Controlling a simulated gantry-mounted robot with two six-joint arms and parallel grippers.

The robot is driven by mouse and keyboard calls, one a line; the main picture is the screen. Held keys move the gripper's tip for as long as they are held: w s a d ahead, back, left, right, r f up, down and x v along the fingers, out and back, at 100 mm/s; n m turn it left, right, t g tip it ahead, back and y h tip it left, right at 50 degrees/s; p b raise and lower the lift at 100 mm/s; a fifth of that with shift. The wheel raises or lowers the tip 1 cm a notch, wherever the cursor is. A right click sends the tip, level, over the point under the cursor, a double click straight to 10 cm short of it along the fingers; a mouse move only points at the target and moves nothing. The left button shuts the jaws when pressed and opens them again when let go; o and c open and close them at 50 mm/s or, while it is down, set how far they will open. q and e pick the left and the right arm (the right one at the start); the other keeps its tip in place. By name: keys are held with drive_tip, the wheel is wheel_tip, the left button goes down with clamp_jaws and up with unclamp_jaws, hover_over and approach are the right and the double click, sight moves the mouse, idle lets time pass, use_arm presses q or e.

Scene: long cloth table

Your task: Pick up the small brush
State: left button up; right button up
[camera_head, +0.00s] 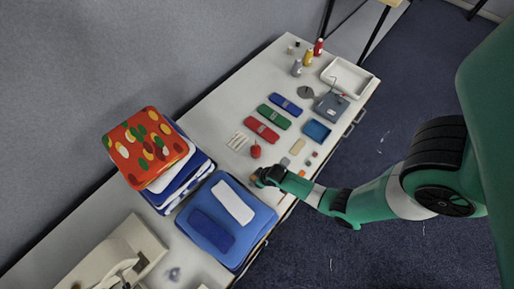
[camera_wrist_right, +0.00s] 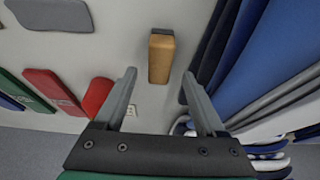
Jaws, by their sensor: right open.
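A small brush (camera_wrist_right: 161,57), with a wooden tan body and a dark end, lies on the pale table. In the right wrist view it lies just beyond and between the fingertips of my right gripper (camera_wrist_right: 158,76), which is open with nothing between its pads. In the head view my right gripper (camera_head: 259,178) is low over the table's near edge, beside the blue stack. A small orange-brown patch there may be the brush, mostly hidden by the gripper. My left gripper is not in view.
A blue folded stack (camera_head: 260,216) stands close beside the right gripper, with a taller stack topped by patterned red cloth (camera_head: 120,150) behind. A red object (camera_head: 255,151), red block (camera_head: 262,128) and green block (camera_head: 273,117) lie farther along. A white tray (camera_head: 372,77) is at the far end.

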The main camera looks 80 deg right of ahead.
sight(255, 178)
drive_tip(key=b+x, duration=0.1)
drive_tip(key=x, duration=0.2)
drive_tip(key=shift+d+f, duration=0.1)
clamp_jaws()
